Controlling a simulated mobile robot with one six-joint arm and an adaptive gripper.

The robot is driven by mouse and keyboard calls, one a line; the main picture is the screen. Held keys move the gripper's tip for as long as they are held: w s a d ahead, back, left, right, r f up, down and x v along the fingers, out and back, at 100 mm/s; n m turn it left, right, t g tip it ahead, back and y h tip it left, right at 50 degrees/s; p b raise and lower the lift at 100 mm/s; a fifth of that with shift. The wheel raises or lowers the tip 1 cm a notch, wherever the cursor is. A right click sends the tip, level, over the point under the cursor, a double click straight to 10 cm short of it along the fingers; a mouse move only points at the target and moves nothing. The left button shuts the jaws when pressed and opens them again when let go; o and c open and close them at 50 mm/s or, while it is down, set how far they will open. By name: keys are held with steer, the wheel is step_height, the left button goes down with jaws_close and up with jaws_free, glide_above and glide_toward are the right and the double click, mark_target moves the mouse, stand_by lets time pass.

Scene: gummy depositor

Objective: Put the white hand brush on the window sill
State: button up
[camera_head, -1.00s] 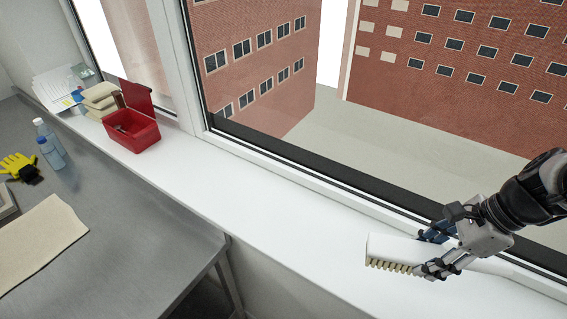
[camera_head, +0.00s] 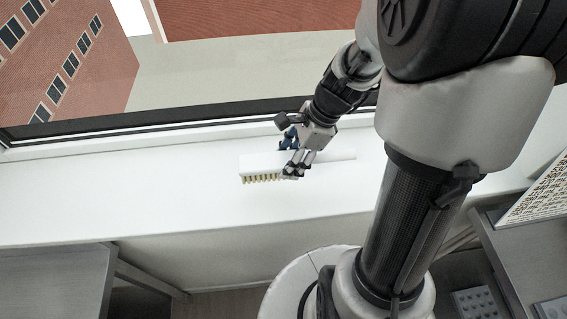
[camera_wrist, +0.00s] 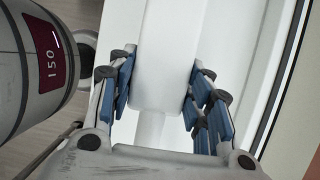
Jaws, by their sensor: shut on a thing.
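The white hand brush (camera_head: 262,163) is at the window sill (camera_head: 150,200), with its pale bristles facing down and its handle pointing right. My gripper (camera_head: 292,162) is shut on the brush near where the block meets the handle. In the wrist view, the blue-padded fingers of my gripper (camera_wrist: 160,85) stand on both sides of the white brush body (camera_wrist: 163,50), and the handle runs toward the palm. The brush lies along the sill, over its white surface. I cannot tell whether the bristles touch the sill.
The window frame (camera_head: 190,133) runs along the back of the sill. The sill is clear to the left of the brush. A grey table (camera_head: 55,280) stands at lower left, and another grey surface (camera_head: 520,250) is at right. My arm covers part of the sill at right.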

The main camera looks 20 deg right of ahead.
steer(key=shift+w+f+b, duration=0.1)
steer(key=shift+f+b, duration=1.1)
steer(key=shift+f, duration=2.25)
steer(key=shift+f, duration=0.15)
steer(key=o, duration=1.1)
